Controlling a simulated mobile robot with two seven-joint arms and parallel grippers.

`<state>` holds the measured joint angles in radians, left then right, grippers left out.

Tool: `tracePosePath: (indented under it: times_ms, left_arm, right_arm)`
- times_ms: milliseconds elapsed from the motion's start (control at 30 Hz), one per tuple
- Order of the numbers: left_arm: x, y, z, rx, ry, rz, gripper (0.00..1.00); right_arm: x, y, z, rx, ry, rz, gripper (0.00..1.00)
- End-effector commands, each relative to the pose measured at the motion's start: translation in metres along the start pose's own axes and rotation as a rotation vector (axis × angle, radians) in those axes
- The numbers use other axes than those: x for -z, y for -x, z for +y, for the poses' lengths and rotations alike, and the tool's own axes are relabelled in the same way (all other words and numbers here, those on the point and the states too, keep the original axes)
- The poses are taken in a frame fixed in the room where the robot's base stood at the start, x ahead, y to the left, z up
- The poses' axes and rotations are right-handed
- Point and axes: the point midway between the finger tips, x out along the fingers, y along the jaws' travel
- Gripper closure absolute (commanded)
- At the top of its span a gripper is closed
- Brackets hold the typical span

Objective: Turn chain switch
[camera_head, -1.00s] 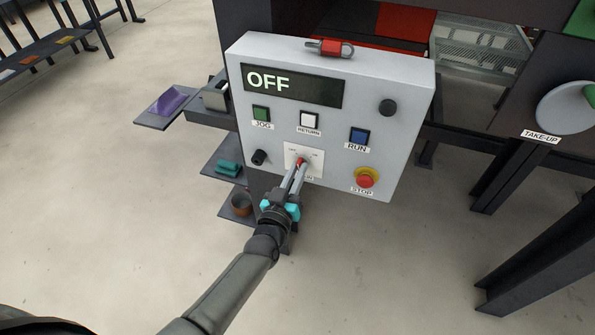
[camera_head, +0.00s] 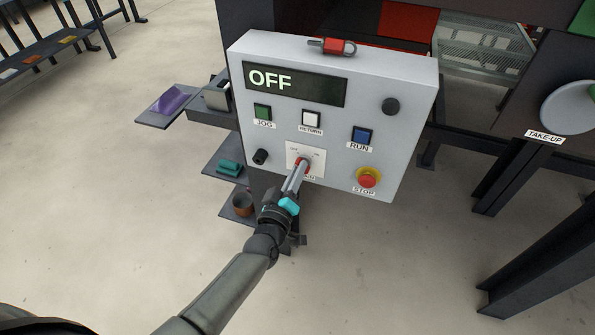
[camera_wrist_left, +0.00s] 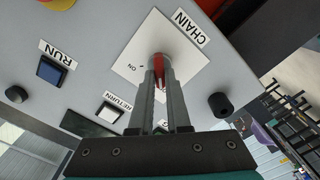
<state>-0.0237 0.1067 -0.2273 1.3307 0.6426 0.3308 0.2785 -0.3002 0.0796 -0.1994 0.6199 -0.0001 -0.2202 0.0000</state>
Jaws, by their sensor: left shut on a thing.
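The chain switch (camera_head: 305,163) is a red knob on a white plate (camera_head: 318,160), low on the grey control panel (camera_head: 400,75). My left gripper (camera_head: 300,170) is shut on the red knob, its two grey fingers reaching up to it from below. The left wrist view shows the fingers (camera_wrist_left: 160,75) on either side of the red knob (camera_wrist_left: 161,88), with the plate marked ON and a CHAIN label (camera_wrist_left: 186,30) beside it. The fingers hide much of the knob. The panel's display (camera_head: 295,85) reads OFF. My right gripper is not in view.
The panel also has a green JOG button (camera_head: 263,111), a white RETURN button (camera_head: 311,119), a blue RUN button (camera_head: 361,136), a red STOP button (camera_head: 368,178) and black knobs. A red padlock (camera_head: 338,46) lies on top. Small shelves (camera_head: 222,163) stand at the left. The floor in front is clear.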

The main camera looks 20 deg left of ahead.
Motion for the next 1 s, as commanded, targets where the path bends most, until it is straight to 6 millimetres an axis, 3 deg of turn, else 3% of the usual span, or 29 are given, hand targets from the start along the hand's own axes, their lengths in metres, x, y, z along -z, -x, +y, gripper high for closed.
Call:
tracePosePath:
  times_ms: [367,400,667,1000]
  left_arm:
    - [-0.0006,0.0004,-0.0003,0.001,0.010,-0.001,1.00]
    - [-0.0006,0.0004,-0.0003,0.001,0.010,-0.001,0.84]
    - [-0.0005,0.0003,-0.0002,0.001,0.008,-0.001,0.55]
    - [-0.0004,0.0046,-0.0002,0.001,0.007,-0.001,0.55]
  right_arm:
    - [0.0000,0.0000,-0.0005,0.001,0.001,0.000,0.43]
    - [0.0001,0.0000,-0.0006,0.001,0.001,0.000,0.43]
    - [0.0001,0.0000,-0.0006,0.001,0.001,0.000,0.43]
    - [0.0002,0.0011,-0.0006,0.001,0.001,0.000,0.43]
